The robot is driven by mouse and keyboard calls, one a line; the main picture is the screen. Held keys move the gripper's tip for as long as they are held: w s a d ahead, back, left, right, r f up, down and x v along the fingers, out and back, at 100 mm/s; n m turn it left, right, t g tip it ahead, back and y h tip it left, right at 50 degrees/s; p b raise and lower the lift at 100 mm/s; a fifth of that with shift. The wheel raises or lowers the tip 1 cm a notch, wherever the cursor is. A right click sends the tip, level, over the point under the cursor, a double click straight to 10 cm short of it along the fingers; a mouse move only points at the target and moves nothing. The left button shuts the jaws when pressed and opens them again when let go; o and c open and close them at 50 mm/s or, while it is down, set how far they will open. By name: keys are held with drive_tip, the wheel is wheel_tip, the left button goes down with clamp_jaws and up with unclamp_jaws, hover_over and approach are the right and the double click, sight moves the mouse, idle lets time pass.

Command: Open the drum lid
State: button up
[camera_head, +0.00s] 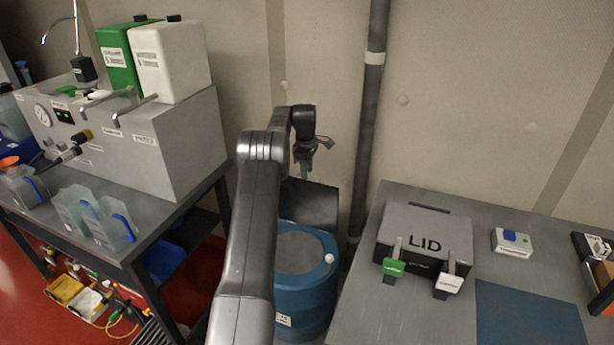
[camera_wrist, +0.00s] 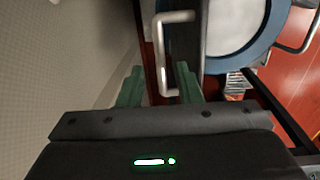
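The blue drum (camera_head: 306,302) stands on the floor between the two benches, and its blue rim shows in the wrist view (camera_wrist: 268,36). Its round top looks grey. A dark flat panel (camera_head: 312,203), perhaps the raised lid, stands at the drum's back edge; it shows as a dark strip in the wrist view (camera_wrist: 187,45). A pale bar handle (camera_wrist: 162,62) sits on its left side there. My gripper (camera_head: 304,172) is above the panel, green fingers pointing down. In the wrist view my gripper (camera_wrist: 160,88) has its fingers apart, with the handle's end between them; contact is unclear.
A grey bench (camera_head: 400,215) at right bears a box marked LID (camera_head: 425,232). A dark bench (camera_head: 150,232) at left bears a grey machine and clear jugs. A vertical pipe (camera_head: 370,110) runs up the wall right of my gripper. A pale round knob (camera_head: 329,258) sits on the drum's right rim.

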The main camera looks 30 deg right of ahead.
wheel_tip(320, 180, up, 11)
drive_tip(key=shift+s+a+r+b, duration=0.2)
drive_tip(key=shift+s+a+b, duration=0.05)
drive_tip(key=shift+s+b, duration=0.05)
drive_tip(key=f, duration=0.4)
drive_tip(key=f+p, duration=0.1)
drive_tip(key=f, duration=0.8)
drive_tip(key=shift+w+d+f, duration=0.3)
drive_tip(key=shift+w, duration=0.05)
drive_tip(key=shift+f+p, duration=0.15)
drive_tip(key=shift+p, duration=0.15)
drive_tip(key=shift+s+a+r+b, duration=0.2)
drive_tip(key=shift+s+a+b, duration=0.1)
drive_tip(key=shift+a+b, duration=0.1)
idle(1.2)
